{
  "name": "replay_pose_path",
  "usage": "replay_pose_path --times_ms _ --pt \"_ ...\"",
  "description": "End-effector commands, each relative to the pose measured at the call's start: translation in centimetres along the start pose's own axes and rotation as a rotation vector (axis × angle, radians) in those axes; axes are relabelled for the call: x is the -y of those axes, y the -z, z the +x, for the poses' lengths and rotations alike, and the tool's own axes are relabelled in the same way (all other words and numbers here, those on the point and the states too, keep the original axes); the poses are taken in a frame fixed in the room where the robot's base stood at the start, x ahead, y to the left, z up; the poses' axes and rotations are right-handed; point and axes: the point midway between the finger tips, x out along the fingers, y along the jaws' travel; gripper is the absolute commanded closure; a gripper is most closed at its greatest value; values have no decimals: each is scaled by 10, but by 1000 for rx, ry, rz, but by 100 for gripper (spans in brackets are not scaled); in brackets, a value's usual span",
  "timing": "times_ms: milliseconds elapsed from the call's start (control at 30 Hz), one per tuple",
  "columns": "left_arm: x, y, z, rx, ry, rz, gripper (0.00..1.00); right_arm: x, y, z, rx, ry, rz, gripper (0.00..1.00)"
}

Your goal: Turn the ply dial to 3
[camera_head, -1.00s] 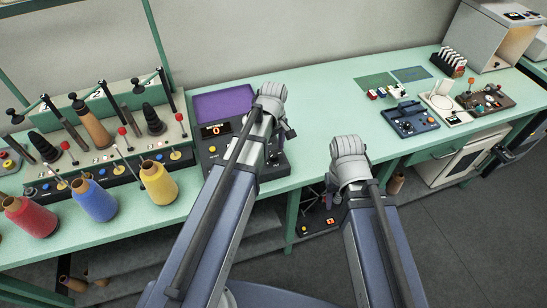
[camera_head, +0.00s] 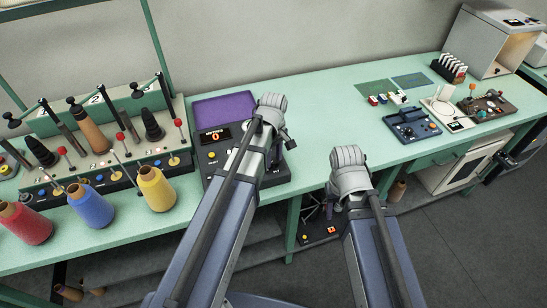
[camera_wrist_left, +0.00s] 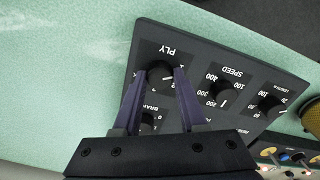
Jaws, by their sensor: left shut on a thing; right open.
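The ply dial (camera_wrist_left: 161,73) is a round black knob below the word PLY on a dark panel (camera_wrist_left: 194,45) in the left wrist view. My left gripper (camera_wrist_left: 163,76) is shut on this knob, one finger on each side. The dial's pointer and most of its numbers are hidden by the fingers. In the head view my left gripper (camera_head: 280,140) is over the right part of the black control box (camera_head: 208,168), and my arm hides the dial there. My right gripper (camera_head: 335,190) is off the table's front edge; its fingers are mostly hidden behind the wrist.
Speed (camera_wrist_left: 223,92) and length (camera_wrist_left: 270,103) dials sit close beside the ply dial. Yarn cones, such as the yellow one (camera_head: 157,188), stand left of the box. A blue device (camera_head: 412,124) stands further right. The tabletop between is clear.

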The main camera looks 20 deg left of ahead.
Motion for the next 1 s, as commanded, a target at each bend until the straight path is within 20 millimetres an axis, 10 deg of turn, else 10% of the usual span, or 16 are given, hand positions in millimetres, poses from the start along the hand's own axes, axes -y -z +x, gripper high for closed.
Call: replay_pose_path --times_ms 567,1000 --pt "0 0 0 0 0 53 100 0 0 0 0 0 0 50" --pt "0 0 0 0 0 410 100 0 0 0 0 0 0 50"
